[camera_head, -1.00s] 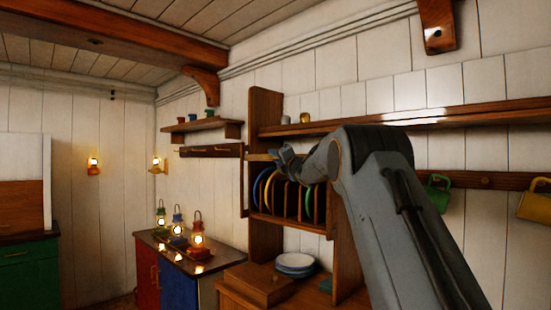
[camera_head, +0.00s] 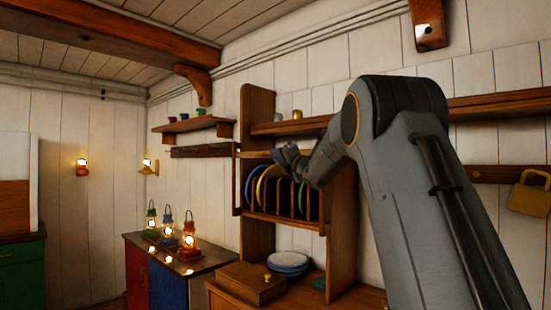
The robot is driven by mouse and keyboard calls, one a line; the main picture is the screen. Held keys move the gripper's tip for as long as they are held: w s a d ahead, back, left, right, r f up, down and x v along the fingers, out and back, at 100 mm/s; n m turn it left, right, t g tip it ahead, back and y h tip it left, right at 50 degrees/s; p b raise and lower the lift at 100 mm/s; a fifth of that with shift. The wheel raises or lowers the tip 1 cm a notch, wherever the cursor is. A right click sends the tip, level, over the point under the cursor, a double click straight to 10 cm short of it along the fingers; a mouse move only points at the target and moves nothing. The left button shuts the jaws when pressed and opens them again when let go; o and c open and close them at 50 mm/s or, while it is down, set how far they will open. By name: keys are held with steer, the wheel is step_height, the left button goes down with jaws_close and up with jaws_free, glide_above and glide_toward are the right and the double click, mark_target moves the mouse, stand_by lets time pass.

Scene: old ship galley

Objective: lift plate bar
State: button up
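A wooden plate rack (camera_head: 258,110) stands against the white wall, with several coloured plates upright between its dividers, among them a blue plate (camera_head: 250,185) and a yellow plate (camera_head: 265,186). A wooden bar (camera_head: 285,221) runs across the front of the plates near their lower edge. A lighter strip (camera_head: 252,154) shows at the rack's upper left, just left of my gripper. My gripper (camera_head: 284,154) is in front of the rack's upper part, above the plates. My wrist hides the rack's upper right. I cannot tell whether the fingers are open or touching anything.
Stacked plates (camera_head: 288,262) and a wooden box (camera_head: 251,282) stand on the counter below. Three lit lanterns (camera_head: 189,235) stand on a cabinet to the left. A long shelf (camera_head: 500,105) runs along the wall behind my arm. A yellow mug (camera_head: 530,195) hangs at the right.

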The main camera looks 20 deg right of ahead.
steer(key=b+v, duration=0.4)
steer(key=v, duration=0.5)
stand_by(0.8)
steer(key=shift+b, duration=0.55)
steer(key=shift+f, duration=0.2)
